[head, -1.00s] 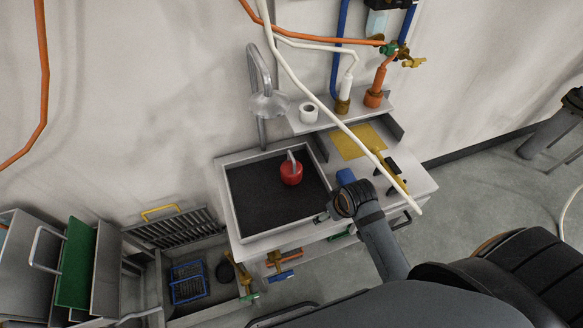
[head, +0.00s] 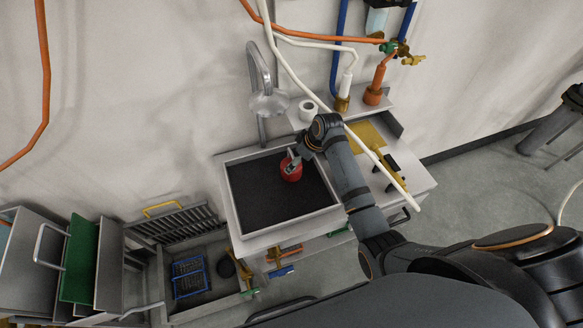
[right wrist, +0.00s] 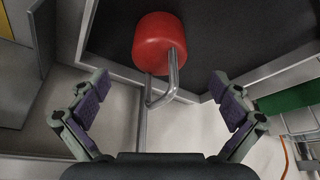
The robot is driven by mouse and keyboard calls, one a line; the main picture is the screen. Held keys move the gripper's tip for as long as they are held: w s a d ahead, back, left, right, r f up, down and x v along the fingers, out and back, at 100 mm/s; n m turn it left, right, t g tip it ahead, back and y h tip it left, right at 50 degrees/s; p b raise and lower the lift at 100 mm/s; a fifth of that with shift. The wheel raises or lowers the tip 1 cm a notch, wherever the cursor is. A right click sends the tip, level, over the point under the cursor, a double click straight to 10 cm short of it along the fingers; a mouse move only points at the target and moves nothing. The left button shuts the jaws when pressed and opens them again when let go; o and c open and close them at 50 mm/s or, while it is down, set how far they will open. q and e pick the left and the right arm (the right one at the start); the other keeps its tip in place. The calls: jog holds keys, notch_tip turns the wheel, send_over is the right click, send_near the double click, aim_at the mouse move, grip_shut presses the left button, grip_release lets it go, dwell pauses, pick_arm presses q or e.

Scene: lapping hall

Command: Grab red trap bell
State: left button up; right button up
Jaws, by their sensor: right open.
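The red trap bell (head: 291,173) stands in a shallow tray with a dark floor (head: 258,204) on the bench, near the tray's back right. In the right wrist view the red bell (right wrist: 159,42) is at the top centre, with a bent metal tube handle (right wrist: 172,78) reaching toward the jaws. My right gripper (head: 294,160) is at the bell's handle in the head view, partly covering it. In the right wrist view its open fingers (right wrist: 165,112) stand to either side of the handle, apart from it. My left gripper is not in view.
A curved metal tap (head: 264,95) stands behind the tray. A yellow mat (head: 366,136) lies to the right, near orange and white fittings. A white hose (head: 350,130) crosses close to my right arm. Slotted bins and a green panel (head: 78,258) stand at left.

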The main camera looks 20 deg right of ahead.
jog(key=shift+p+x, duration=0.55)
jog(key=shift+x, duration=2.75)
jog(key=shift+d+r, duration=0.1)
jog(key=c, duration=1.5)
